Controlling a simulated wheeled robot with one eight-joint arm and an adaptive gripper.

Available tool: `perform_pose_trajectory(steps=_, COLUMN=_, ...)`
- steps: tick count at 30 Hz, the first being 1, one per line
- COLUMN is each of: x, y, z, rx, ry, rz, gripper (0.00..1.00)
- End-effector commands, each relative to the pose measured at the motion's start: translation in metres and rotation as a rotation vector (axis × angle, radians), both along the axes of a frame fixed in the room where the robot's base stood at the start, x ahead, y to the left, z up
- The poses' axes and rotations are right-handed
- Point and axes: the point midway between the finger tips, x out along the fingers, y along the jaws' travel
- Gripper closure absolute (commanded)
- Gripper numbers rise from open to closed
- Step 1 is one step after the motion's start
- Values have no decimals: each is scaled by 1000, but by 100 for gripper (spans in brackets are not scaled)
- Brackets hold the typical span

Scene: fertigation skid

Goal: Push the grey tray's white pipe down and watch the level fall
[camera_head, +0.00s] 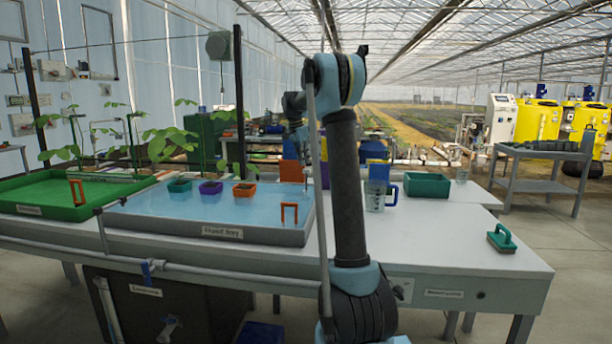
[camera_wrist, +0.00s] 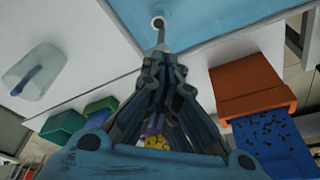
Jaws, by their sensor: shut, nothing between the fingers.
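The grey tray (camera_head: 275,237) sits on the white bench, with blue water (camera_head: 215,212) across its floor. In the head view I cannot make out the pipe or my fingertips; my arm covers the tray's right end.
Teal, purple and orange pots (camera_head: 243,190) stand in the tray, and an orange handle (camera_head: 289,213) is at its front. A green tray (camera_head: 30,199) with seedlings is at left. A clear jug (camera_head: 375,196) and green box (camera_head: 427,185) stand right of my arm.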

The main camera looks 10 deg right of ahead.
Motion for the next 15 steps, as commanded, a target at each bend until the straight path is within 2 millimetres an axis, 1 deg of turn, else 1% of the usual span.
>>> perform_pose_trajectory(steps=3, x=1, y=-3, z=-12, rx=0, ry=0, rz=-1, gripper=100)
perform_pose_trajectory(steps=6, x=2, y=-4, z=-19, rx=0, ry=0, rz=-1, gripper=100)
perform_pose_trajectory(steps=10, x=3, y=-6, z=-24, rx=0, ry=0, rz=-1, gripper=100)
perform_pose_trajectory(steps=15, x=3, y=-6, z=-26, rx=0, ry=0, rz=0, gripper=100)
